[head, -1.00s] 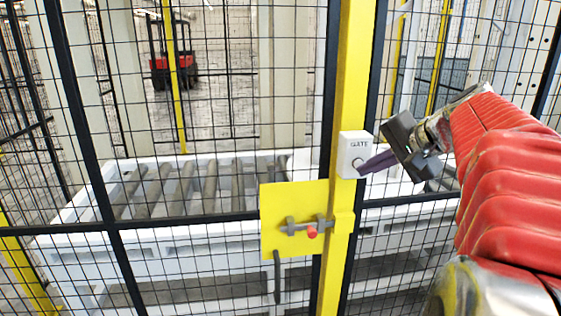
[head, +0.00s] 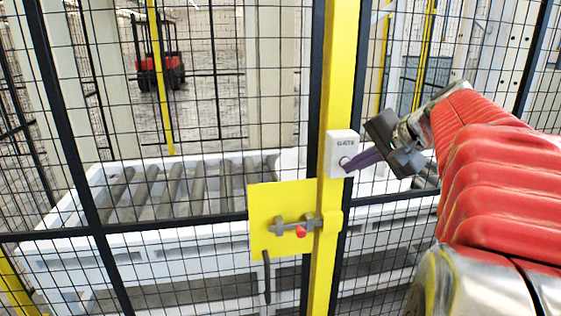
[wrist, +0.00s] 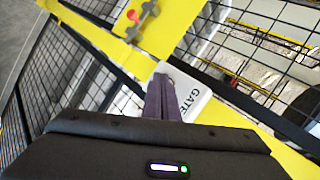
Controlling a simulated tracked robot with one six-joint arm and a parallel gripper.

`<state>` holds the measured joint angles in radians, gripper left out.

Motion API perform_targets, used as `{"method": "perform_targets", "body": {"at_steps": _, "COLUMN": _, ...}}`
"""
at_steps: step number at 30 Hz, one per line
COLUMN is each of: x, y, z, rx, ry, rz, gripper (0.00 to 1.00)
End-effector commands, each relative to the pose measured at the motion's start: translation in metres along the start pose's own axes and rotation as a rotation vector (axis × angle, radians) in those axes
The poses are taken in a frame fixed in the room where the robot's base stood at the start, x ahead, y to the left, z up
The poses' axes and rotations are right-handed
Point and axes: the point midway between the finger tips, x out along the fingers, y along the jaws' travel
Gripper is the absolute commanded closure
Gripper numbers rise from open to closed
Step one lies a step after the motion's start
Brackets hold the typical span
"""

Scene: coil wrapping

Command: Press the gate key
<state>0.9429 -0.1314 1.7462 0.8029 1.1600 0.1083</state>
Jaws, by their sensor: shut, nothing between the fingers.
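The gate key box (head: 343,150) is a small white box marked "GATE" on the yellow post, with a round button (head: 344,161) on its face. My gripper (head: 352,166) is shut and empty, its purple fingers pointing left at the button. The fingertips are at or very near the button; I cannot tell whether they touch it. In the wrist view the purple fingers (wrist: 162,98) overlap the white box (wrist: 190,100) and hide the button.
The yellow post (head: 338,80) stands between black mesh fence panels. A yellow latch plate (head: 275,200) with a red-knobbed bolt (head: 301,231) is below left. Behind the mesh are a white roller conveyor (head: 160,235) and a red forklift (head: 160,68).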

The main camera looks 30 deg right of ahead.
Motion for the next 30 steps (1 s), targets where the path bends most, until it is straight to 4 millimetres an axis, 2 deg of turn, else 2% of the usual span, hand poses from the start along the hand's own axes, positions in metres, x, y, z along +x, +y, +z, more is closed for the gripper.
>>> {"method": "perform_targets", "body": {"at_steps": 20, "x": 0.0024, "y": -0.002, "z": -0.0017, "rx": 0.0, "ry": 0.0, "rz": 0.0, "gripper": 1.0}}
{"method": "perform_targets", "body": {"at_steps": 30, "x": -0.0059, "y": 0.0035, "z": 0.004, "rx": 0.0, "ry": 0.001, "rz": 0.0, "gripper": 1.0}}
